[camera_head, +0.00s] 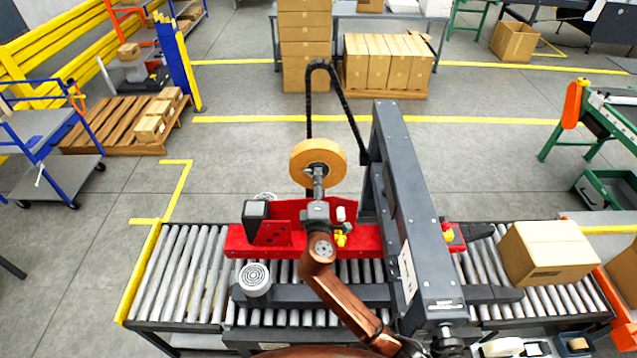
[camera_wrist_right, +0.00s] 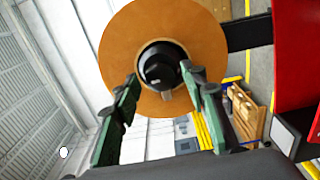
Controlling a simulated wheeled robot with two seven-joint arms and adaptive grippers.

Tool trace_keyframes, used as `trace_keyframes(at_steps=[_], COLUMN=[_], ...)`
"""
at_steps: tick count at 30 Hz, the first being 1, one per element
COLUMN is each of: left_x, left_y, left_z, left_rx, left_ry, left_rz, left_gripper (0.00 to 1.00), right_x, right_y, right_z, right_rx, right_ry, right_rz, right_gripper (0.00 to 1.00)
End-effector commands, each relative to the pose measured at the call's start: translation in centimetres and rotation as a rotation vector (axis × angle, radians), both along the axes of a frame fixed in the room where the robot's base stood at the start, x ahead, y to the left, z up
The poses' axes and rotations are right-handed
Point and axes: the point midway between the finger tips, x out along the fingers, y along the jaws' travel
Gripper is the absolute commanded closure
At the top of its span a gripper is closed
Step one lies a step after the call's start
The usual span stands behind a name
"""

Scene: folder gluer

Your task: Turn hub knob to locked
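The hub knob (camera_wrist_right: 158,68) is a dark round knob at the centre of a large tan tape roll (camera_wrist_right: 125,40), seen in the right wrist view. In the head view the tape roll (camera_head: 301,159) stands above the red part of the machine, and my gripper hides the knob. My right gripper (camera_wrist_right: 161,82) is open, with its two green fingers spread either side of the knob and pointing at it. I see a gap between fingers and knob, and cannot tell whether either touches the roll. In the head view my right gripper (camera_head: 319,176) is just in front of the roll. My left gripper is out of view.
The red tape head (camera_head: 362,240) lies below the roll, over the roller conveyor (camera_head: 170,275). A dark grey upright frame (camera_head: 415,200) stands close on the right. A black chain-like guide (camera_head: 350,115) arches behind the roll. A carton (camera_head: 548,252) sits at the right.

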Motion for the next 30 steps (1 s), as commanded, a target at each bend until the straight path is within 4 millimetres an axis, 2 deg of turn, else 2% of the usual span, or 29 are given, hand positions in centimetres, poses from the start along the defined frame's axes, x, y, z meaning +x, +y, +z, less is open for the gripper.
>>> trace_keyframes(at_steps=[9,13,17,24,30], left_x=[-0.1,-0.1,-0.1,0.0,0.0], left_y=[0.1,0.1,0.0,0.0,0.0], left_z=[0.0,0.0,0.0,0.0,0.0], left_rx=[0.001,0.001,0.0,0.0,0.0], left_ry=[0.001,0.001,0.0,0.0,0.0], left_rz=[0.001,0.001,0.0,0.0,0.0], left_gripper=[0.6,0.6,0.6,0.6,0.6], right_x=[-0.1,-1.0,-3.2,-8.3,-11.1], right_y=[0.0,0.0,0.0,0.0,0.0], right_z=[0.0,-0.1,-0.1,-0.1,-0.1], right_rx=[0.001,0.003,0.004,0.002,0.001], right_ry=[0.0,0.001,0.001,0.002,0.001], right_rz=[0.0,0.001,0.001,0.0,0.0], right_gripper=[0.56,0.56,0.56,0.56,0.56])
